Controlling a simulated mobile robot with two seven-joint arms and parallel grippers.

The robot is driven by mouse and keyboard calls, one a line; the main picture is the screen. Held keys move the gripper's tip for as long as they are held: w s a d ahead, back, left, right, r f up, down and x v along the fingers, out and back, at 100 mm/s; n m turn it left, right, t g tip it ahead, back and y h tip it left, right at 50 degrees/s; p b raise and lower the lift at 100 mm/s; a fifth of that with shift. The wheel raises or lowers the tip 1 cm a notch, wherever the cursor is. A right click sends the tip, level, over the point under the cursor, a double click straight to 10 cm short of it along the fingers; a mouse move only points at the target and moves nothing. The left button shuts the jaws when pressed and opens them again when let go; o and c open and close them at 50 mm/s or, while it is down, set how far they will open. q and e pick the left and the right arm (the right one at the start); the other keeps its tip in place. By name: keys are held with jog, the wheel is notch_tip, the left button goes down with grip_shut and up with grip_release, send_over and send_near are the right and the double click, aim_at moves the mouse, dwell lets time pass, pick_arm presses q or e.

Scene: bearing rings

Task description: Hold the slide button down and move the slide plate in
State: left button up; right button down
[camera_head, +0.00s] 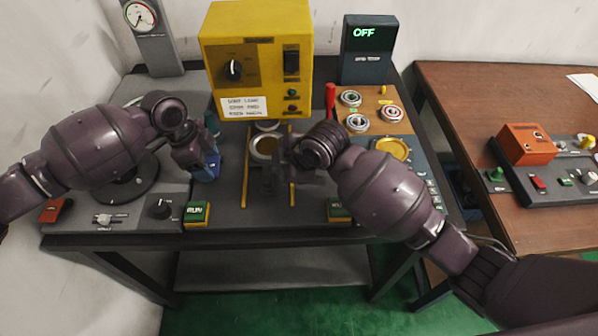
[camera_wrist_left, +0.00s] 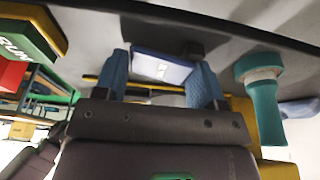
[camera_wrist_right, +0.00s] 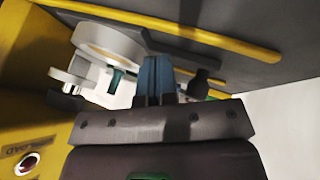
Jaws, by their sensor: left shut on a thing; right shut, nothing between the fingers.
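The slide plate area lies between two yellow rails (camera_head: 246,180) at the middle of the bench, with a pale round seat (camera_head: 265,146) between them. My left gripper (camera_head: 208,170) is left of the rails, low over the bench. My right gripper (camera_head: 270,166) is over the rails, beside the round seat, and partly hides the plate. In the right wrist view its blue fingers (camera_wrist_right: 158,76) are shut and empty; contact with the plate cannot be told.
A yellow control box (camera_head: 257,60) stands behind the rails. Several bearing rings (camera_head: 358,122), a red-handled tool (camera_head: 330,97) and a gold dish (camera_head: 393,149) are at right.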

jog(key=shift+s+d+f, duration=0.1)
jog(key=shift+s+d, duration=0.15)
jog(key=shift+s, duration=0.65)
jog(key=v, duration=1)
send_near(266, 214)
jog(key=shift+w+d+r+g+y, duration=0.3)
jog(key=shift+w+d+r+g, duration=0.15)
jog(key=shift+r, duration=0.15)
jog(key=s+a+r+m+t, duration=0.1)
jog(key=s+a+m, duration=0.1)
jog(key=s, duration=0.2)
jog(key=w+f, duration=0.1)
jog(key=f, duration=0.1)
jog(key=w+a+f+t+h, duration=0.1)
jog(key=w+f, duration=0.1)
jog(key=w+a+f+m+h, duration=0.1)
jog(key=w+f, duration=0.1)
jog(key=f, duration=0.1)
jog(key=shift+a+f, duration=0.1)
jog(key=shift+a, duration=0.05)
jog(key=w, duration=0.2)
jog(key=shift+w, duration=0.9)
